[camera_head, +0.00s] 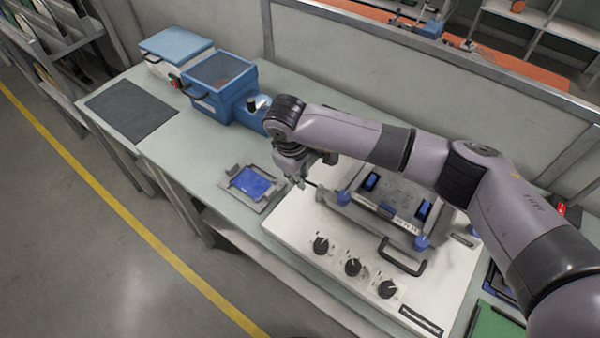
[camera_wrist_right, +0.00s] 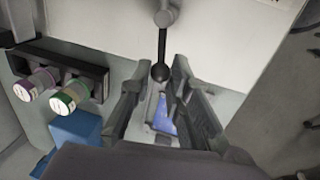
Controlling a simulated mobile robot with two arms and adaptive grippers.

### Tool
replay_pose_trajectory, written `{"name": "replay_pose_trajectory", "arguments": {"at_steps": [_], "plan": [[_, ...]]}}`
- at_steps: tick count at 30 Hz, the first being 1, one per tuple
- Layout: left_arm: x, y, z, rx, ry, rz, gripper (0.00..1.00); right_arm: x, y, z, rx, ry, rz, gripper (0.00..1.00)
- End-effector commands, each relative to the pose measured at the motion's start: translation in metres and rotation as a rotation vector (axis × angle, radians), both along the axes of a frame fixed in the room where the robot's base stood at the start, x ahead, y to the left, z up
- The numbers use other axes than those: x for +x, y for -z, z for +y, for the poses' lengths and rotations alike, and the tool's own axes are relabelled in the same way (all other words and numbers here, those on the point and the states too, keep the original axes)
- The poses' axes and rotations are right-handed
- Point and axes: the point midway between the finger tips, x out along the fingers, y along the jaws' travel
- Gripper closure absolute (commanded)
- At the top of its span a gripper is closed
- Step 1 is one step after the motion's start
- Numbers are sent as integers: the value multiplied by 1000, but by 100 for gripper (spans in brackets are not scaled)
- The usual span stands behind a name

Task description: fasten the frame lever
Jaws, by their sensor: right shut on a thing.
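The frame lever is a thin black rod (camera_wrist_right: 162,45) with a round black knob, running from a grey pivot at the top of the right wrist view. In the head view, a short dark part of the lever (camera_head: 313,184) shows beside the gripper, at the left end of the grey frame fixture (camera_head: 385,198) with blue corners. My right gripper (camera_head: 298,183) is low over the left edge of the white panel. In the right wrist view my right gripper (camera_wrist_right: 158,74) is shut on the lever's knob, which sits between its fingertips. My left gripper is out of view.
A grey holder with a blue plate (camera_head: 250,183) lies just left of the gripper. A blue bin (camera_head: 220,80) stands farther back. Dark knobs (camera_head: 353,267) and a black handle (camera_head: 402,262) sit at the panel's front. A rack with capped vials (camera_wrist_right: 70,62) is nearby.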

Motion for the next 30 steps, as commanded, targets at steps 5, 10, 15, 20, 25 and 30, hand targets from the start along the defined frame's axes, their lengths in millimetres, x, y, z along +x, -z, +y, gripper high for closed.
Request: {"name": "replay_pose_trajectory", "arguments": {"at_steps": [5, 10, 15, 20, 25, 30], "plan": [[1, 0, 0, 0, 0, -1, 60, 0, -1, 0, 0, 0, 0, 100], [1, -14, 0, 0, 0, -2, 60, 3, -5, -1, 1, 63, 3, 100], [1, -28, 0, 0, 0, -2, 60, 8, -4, -3, 1, 175, 3, 100], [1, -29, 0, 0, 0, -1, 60, 11, -1, -5, 0, 208, 0, 100], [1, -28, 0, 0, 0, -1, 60, 11, -1, -5, 0, 208, -1, 100], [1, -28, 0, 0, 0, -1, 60, 11, -1, -5, 0, 207, -1, 75]]}}
